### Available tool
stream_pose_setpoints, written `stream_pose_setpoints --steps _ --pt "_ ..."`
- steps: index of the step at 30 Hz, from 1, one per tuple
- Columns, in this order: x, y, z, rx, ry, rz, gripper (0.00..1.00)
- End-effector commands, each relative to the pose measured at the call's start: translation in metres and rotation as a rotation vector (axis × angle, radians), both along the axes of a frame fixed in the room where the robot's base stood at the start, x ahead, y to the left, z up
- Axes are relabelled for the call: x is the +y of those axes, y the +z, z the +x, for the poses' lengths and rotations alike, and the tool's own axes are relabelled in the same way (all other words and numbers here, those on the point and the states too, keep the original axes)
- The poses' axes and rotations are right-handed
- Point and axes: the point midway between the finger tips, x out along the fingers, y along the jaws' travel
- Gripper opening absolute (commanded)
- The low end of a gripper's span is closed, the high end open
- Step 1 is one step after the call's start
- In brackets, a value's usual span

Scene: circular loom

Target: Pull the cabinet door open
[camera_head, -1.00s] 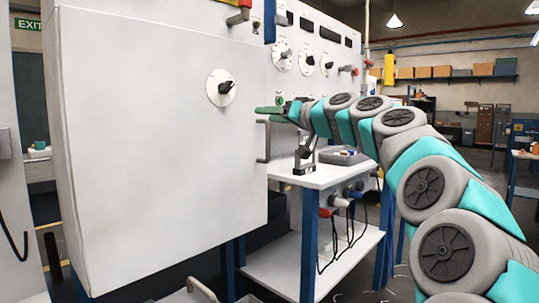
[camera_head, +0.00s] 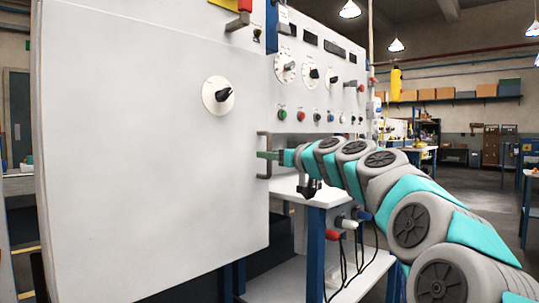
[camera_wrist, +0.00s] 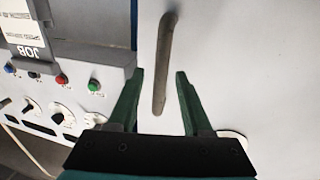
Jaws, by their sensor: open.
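The cabinet door (camera_head: 150,170) is a large white panel at the left of the head view, with a black rotary knob (camera_head: 218,95) on a white disc. Its grey bar handle (camera_head: 264,155) stands upright near the door's right edge. My gripper (camera_head: 265,155) is at the handle in the head view. In the wrist view my gripper (camera_wrist: 158,73) has its green fingers apart, and the handle (camera_wrist: 164,70) runs between them, without visible contact on either finger. The door face (camera_wrist: 240,80) lies behind the fingers. Whether the door is ajar I cannot tell.
A panel with dials and buttons (camera_head: 315,75) stands right of the door. A white-topped bench with blue legs (camera_head: 317,250) and hanging cables stands below my arm. Open floor (camera_head: 470,200) shows at the right.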

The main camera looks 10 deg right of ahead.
Motion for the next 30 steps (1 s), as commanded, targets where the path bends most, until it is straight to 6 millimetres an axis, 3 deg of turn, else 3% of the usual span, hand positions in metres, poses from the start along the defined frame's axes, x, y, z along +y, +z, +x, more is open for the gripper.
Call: stream_pose_setpoints --steps 14,27,30 --pt "0.0057 -0.0017 0.0107 0.002 0.002 0.000 0.50" --pt "0.0056 -0.0015 0.0105 0.002 0.001 0.000 0.01" --pt "0.0057 -0.0014 0.0105 0.002 0.002 0.000 0.00"
